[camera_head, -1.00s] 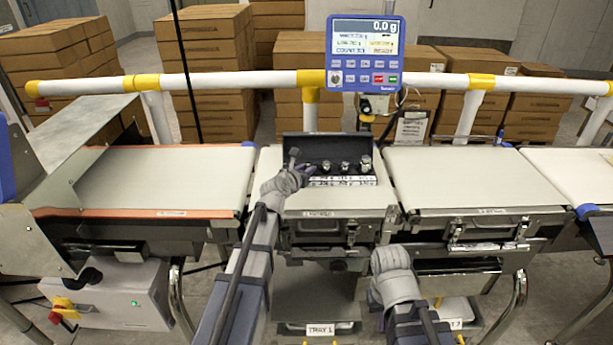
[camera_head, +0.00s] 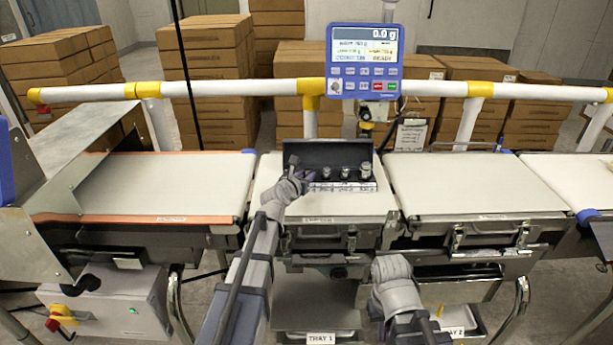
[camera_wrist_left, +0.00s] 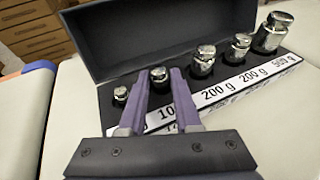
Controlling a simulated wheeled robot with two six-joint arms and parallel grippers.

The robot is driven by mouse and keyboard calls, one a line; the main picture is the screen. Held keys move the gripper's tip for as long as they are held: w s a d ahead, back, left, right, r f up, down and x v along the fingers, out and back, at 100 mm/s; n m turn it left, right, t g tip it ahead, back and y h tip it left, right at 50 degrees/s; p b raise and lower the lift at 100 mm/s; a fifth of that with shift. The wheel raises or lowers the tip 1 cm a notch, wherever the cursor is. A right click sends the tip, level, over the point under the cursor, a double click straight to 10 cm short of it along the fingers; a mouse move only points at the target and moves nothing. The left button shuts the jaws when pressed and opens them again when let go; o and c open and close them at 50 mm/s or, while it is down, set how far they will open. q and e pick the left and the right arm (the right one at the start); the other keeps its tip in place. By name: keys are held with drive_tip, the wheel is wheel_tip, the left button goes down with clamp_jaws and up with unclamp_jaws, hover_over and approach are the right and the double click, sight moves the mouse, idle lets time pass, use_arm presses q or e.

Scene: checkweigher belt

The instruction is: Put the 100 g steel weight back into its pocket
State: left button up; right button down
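The 100 g steel weight (camera_wrist_left: 159,75) is upright between the two purple fingers of my left gripper (camera_wrist_left: 160,80) in the left wrist view. The fingers close on its sides with no clear gap. It is in line with the other weights, over the label's partly covered "10" mark; its base and pocket are hidden, so I cannot tell if it is seated. The open dark weight case (camera_head: 327,153) is on the middle belt, with my left gripper (camera_head: 303,180) at its left part. My right gripper (camera_head: 388,268) is low in front of the conveyor; its fingers are unclear.
A smaller weight (camera_wrist_left: 121,95) stands left of the fingers. Two 200 g weights (camera_wrist_left: 203,60) and a 500 g weight (camera_wrist_left: 273,32) stand to the right. The raised lid (camera_wrist_left: 150,40) is behind. The display (camera_head: 365,60) reads 0.0 g. The right belt (camera_head: 470,185) is clear.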

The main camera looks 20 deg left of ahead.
use_arm(q)
drive_tip(key=shift+o, duration=0.3)
drive_tip(key=shift+s+d+f+p, duration=0.15)
drive_tip(key=shift+s+p, duration=0.1)
drive_tip(key=shift+p, duration=0.05)
drive_tip(key=shift+w+r+g+h+p, duration=0.1)
drive_tip(key=shift+r+g+h+p, duration=0.25)
drive_tip(key=shift+p, duration=0.2)
drive_tip(key=p+v, duration=0.3)
drive_tip(key=v, duration=0.8)
drive_tip(key=shift+s+p, duration=0.3)
drive_tip(key=shift+s, duration=0.05)
